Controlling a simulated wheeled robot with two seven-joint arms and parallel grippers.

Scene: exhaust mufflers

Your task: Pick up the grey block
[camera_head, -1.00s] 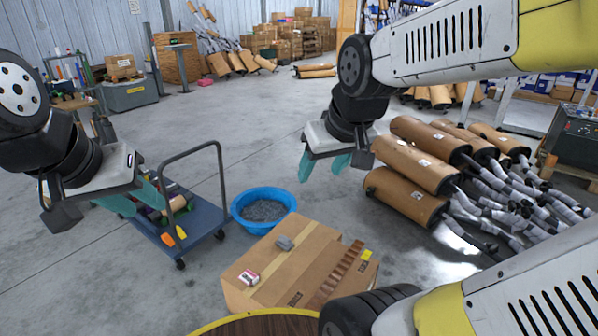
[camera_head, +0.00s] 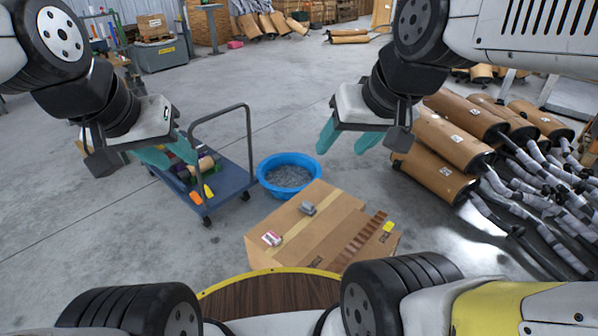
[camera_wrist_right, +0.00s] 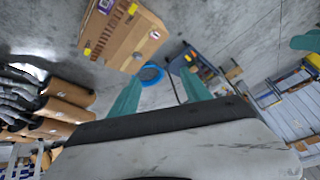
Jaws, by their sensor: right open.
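The grey block (camera_head: 307,208) is small and lies on top of the cardboard box (camera_head: 330,238), near its back edge. My right gripper (camera_head: 348,146) has teal fingers spread apart. It hangs empty in the air, above and right of the block in the head view. In the right wrist view its two fingers (camera_wrist_right: 161,95) are apart with nothing between them, and the box (camera_wrist_right: 120,38) shows beyond them. My left gripper (camera_head: 168,158) hangs over the blue cart, well left of the block, its fingers apart and empty.
A small red and white box (camera_head: 271,239) and a yellow item (camera_head: 388,226) share the box top. A blue basin (camera_head: 289,172) stands behind it, a blue cart (camera_head: 228,184) to the left. Mufflers (camera_head: 450,140) are stacked at the right. Open floor lies between.

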